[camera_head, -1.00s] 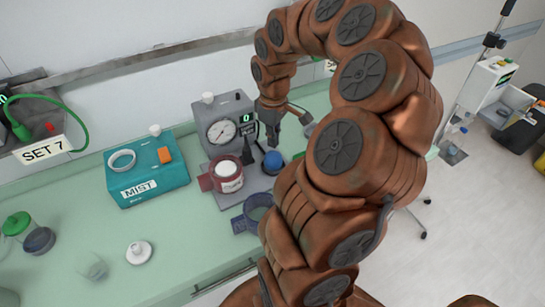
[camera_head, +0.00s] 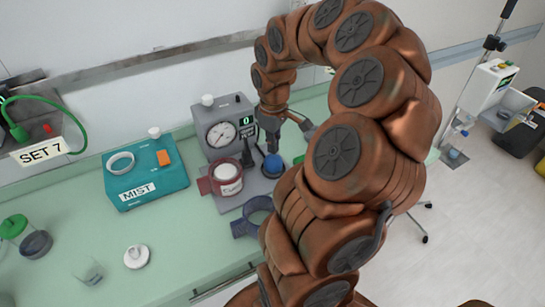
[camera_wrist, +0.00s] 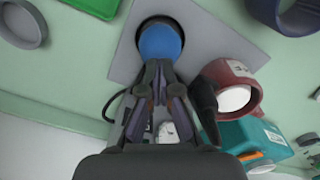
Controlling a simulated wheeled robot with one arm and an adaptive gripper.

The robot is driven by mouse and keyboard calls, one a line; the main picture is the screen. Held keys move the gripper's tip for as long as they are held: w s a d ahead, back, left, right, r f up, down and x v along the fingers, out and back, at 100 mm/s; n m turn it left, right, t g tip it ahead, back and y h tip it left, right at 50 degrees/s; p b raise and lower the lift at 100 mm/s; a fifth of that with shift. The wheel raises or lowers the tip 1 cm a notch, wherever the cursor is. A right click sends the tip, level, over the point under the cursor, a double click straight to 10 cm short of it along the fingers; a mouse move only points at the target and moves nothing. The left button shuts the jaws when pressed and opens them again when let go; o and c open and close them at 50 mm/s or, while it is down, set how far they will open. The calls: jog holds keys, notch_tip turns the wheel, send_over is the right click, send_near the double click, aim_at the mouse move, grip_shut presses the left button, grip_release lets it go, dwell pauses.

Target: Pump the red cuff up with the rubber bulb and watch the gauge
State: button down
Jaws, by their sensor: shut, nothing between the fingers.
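The rubber bulb (camera_head: 273,166) is blue and stands upright in the grey pump unit, right of the red cuff. It also shows in the wrist view (camera_wrist: 160,42). My gripper (camera_head: 272,150) is right above the bulb, fingers shut with nothing between them. In the wrist view the fingertips (camera_wrist: 161,68) overlap the bulb's near edge; I cannot tell whether they touch it.
A black upright piece (camera_head: 246,157) stands between cuff and bulb. A dark blue ring holder (camera_head: 242,228) lies in front of the unit. A teal MIST box (camera_head: 146,186) is at left.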

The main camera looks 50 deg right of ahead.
aim_at(273, 156)
jog(key=shift+f, duration=0.2)
dwell(0.5)
jog(key=shift+f+b, duration=1.45)
jog(key=shift+f, duration=0.05)
jog(key=shift+r+p, duration=0.4)
jog(key=shift+r, duration=0.85)
jog(key=shift+f, duration=0.1)
jog(key=shift+f+b, duration=0.95)
jog(key=shift+f, duration=0.15)
jog(key=shift+r, duration=0.2)
jog(key=shift+r+p, duration=0.35)
jog(key=shift+r, duration=0.65)
